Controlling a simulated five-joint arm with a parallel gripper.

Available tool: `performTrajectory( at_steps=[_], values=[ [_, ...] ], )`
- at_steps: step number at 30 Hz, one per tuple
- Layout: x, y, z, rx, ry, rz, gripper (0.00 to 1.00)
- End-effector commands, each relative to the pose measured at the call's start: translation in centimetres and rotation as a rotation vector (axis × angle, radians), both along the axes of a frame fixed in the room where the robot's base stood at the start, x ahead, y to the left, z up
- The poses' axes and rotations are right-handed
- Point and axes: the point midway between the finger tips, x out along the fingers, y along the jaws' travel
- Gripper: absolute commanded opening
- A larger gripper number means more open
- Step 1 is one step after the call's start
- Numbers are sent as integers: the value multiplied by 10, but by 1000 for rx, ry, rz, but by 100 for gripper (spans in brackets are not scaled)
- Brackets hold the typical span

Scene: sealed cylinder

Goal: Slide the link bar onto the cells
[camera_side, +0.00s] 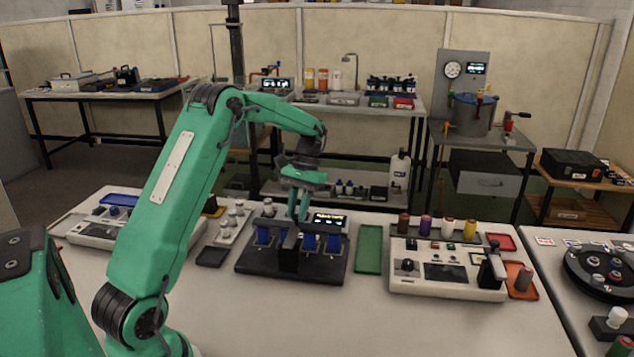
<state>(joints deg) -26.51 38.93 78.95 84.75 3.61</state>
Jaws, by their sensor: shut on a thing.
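A black fixture (252,268) sits on the table in front of my arm. Several blue cells (309,242) stand in it in a row, on both sides of a dark block in the middle. My gripper (298,216) points down over the middle of the fixture. Its fingers are shut on a dark grey bar, which seems to be the link bar (276,223), lying across the row at the cells' tops. I cannot tell whether the bar touches the cells. The fingers and the dark block hide part of the row.
A lit display (328,219) stands behind the cells. A green tray (369,249) lies right of the fixture, then a white control box (447,270) with a black lever. A small dark tray (212,256) and a strip with pale knobs (231,222) are to the left. The front table is clear.

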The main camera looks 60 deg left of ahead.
Motion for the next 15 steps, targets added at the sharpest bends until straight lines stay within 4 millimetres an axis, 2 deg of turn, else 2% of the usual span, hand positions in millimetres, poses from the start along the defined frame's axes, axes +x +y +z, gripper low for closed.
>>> performTrajectory(
  at_steps=[5,15],
  values=[
    [11,7,1,1,-9,-4,0],
    [13,9,1,4,-15,-3,0]
  ],
)
